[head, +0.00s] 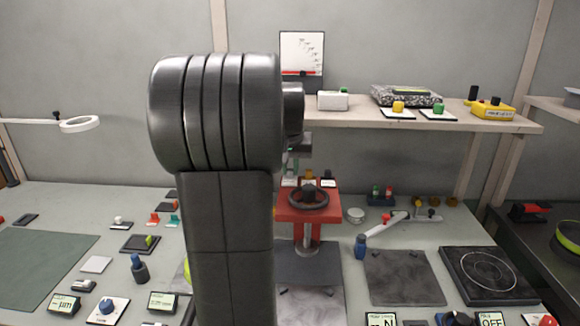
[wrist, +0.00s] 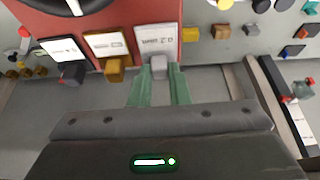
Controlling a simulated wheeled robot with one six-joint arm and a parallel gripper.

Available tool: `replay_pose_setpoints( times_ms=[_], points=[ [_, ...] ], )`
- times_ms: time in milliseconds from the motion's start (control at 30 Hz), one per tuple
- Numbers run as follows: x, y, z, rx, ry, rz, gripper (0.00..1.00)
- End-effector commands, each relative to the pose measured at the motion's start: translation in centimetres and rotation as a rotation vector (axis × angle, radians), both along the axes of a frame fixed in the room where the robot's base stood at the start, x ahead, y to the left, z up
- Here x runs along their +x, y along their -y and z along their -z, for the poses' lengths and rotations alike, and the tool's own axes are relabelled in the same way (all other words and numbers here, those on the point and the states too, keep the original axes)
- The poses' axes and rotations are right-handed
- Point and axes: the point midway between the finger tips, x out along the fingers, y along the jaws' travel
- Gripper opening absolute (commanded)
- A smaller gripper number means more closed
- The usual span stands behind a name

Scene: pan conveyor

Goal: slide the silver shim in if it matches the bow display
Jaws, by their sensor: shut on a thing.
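The silver shim (wrist: 157,40) is a pale plate with a grey grip block and a printed label, apparently "0.2 mm". It lies at the edge of the red press (wrist: 205,12). My gripper (wrist: 159,70) has green fingers, one on each side of the shim's block, and is shut on it. In the head view my arm hides most of the gripper. The red press (head: 325,213) shows there with a black handwheel. A display marked µm (head: 64,303) stands at the front left; its number is too small to read, and I cannot tell whether it is the bow display.
A gold shim (wrist: 106,44) and a white one with a dark block (wrist: 66,50) sit beside the silver shim. A second display (head: 163,301) stands near a dial box (head: 107,309). A dark ringed plate (head: 488,275) lies right. A shelf (head: 450,120) crosses behind.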

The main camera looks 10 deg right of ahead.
Motion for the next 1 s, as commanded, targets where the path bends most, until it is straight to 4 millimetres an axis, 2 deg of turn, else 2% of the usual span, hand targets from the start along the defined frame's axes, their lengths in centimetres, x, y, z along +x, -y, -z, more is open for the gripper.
replay_pose_setpoints(
  times_ms=[167, 433, 700, 733, 800, 833, 1000],
  points=[
    [-0.3, -0.1, -0.1, 0.0, 0.001, 0.0, 0.0],
    [-2.8, -0.8, 0.0, 0.0, 0.0, 0.0, 0.0],
    [-3.0, -0.8, 0.0, 0.001, -0.003, 0.0, 0.0],
    [-3.0, -0.8, 0.0, 0.001, -0.003, 0.0, 0.21],
    [-3.0, -0.8, 0.0, 0.001, -0.003, 0.0, 0.35],
    [-2.9, -0.8, 0.0, 0.001, -0.003, 0.0, 0.38],
    [-2.9, -0.8, 0.0, 0.0, -0.001, 0.0, 0.38]
  ],
)
